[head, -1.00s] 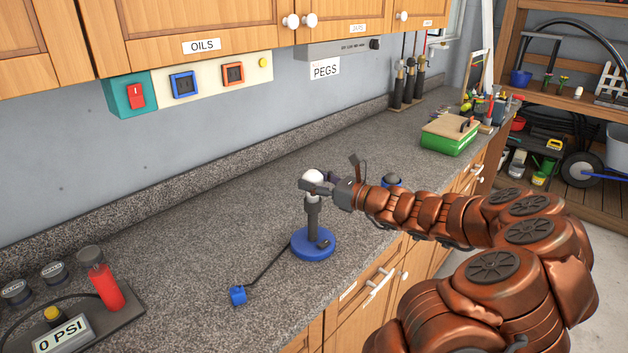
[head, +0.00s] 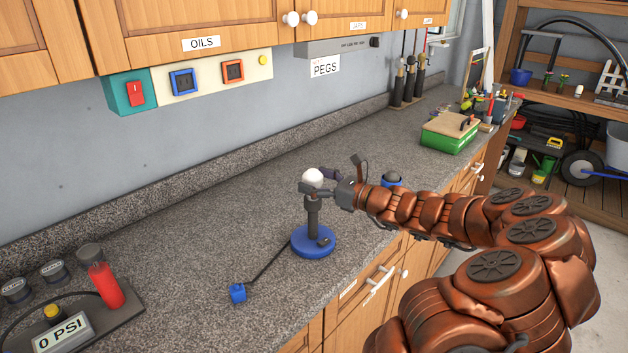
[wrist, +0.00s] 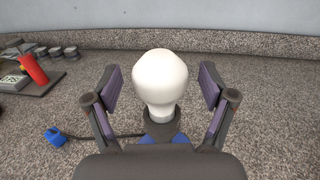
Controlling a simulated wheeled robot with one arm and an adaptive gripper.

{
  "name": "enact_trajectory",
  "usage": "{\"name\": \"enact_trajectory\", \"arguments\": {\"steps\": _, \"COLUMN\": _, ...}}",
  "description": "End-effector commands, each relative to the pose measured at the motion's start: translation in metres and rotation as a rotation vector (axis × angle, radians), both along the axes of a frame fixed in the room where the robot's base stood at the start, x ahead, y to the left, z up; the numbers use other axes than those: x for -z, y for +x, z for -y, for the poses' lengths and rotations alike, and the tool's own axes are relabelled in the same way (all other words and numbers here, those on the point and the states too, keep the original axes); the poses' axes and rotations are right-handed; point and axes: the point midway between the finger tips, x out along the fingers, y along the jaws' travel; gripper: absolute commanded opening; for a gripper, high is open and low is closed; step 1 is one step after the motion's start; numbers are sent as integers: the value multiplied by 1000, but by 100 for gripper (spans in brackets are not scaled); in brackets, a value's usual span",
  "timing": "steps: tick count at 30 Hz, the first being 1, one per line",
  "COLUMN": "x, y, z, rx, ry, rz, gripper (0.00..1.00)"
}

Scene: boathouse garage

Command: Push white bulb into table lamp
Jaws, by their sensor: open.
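The table lamp has a blue round base (head: 315,243) and a dark grey stem (head: 312,215), and it stands upright on the counter. The white bulb (head: 313,177) sits upright at the top of the lamp's socket; the wrist view shows the bulb (wrist: 160,82) with its narrow end at the dark socket (wrist: 161,125). I cannot tell how deep it sits. My gripper (head: 322,182) is at the bulb's height. In the wrist view my gripper (wrist: 161,88) is open, with one purple-padded finger on each side of the bulb and visible gaps between.
A blue plug (head: 238,293) lies on the counter at the end of the lamp's cord. A gauge panel with a red cylinder (head: 104,284) stands at left. A green box (head: 449,134) is farther along the counter. Cabinets (head: 200,25) hang above. The counter behind the lamp is clear.

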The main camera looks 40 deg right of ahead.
Motion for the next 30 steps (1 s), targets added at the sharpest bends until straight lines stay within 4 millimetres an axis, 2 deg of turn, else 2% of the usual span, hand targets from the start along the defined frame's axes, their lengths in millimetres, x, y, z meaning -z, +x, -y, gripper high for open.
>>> {"name": "enact_trajectory", "arguments": {"steps": 21, "x": 0, "y": -82, "z": 34, "rx": 3, "ry": 0, "rz": 1, "gripper": 83}}
{"name": "enact_trajectory", "arguments": {"steps": 30, "x": 0, "y": -105, "z": 43, "rx": 2, "ry": 1, "rz": -1, "gripper": 83}}
